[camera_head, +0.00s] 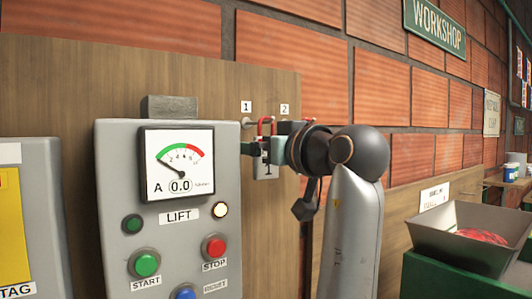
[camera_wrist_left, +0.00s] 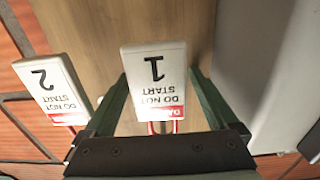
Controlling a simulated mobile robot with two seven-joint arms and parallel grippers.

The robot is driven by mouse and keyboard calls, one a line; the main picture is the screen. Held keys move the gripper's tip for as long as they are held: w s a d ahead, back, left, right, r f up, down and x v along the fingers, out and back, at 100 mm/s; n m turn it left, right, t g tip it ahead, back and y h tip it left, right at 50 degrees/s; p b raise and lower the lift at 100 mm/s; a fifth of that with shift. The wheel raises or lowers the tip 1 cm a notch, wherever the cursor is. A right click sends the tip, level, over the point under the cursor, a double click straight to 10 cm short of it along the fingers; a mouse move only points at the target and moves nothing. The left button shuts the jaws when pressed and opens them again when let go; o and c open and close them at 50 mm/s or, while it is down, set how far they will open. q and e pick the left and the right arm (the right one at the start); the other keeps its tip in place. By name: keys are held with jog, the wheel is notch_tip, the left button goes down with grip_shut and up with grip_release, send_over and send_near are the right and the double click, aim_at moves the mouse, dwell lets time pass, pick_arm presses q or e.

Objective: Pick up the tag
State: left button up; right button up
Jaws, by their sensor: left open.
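A white tag marked 1 (camera_head: 264,170) hangs on the wooden board below the small label 1, with a red loop above it. In the left wrist view the tag (camera_wrist_left: 155,82) appears upside down with "DO NOT START" and a red band. My left gripper (camera_head: 263,150) is at this tag, and its green fingers (camera_wrist_left: 158,78) are open, one on each side of it. I see no clear contact. A second tag marked 2 (camera_wrist_left: 52,88) hangs beside it in the wrist view; in the head view my gripper hides most of it. My right gripper is out of view.
A grey LIFT control box (camera_head: 115,200) with a gauge and buttons stands close left of the tag. Another grey box (camera_head: 50,175) is at far left. A grey hopper (camera_head: 480,220) with red contents is at right. A brick wall (camera_head: 300,70) is behind.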

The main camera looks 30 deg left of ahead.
pick_arm(q)
jog(key=c, duration=1.4)
jog(key=shift+c, duration=0.2)
jog(key=shift+r, duration=0.1)
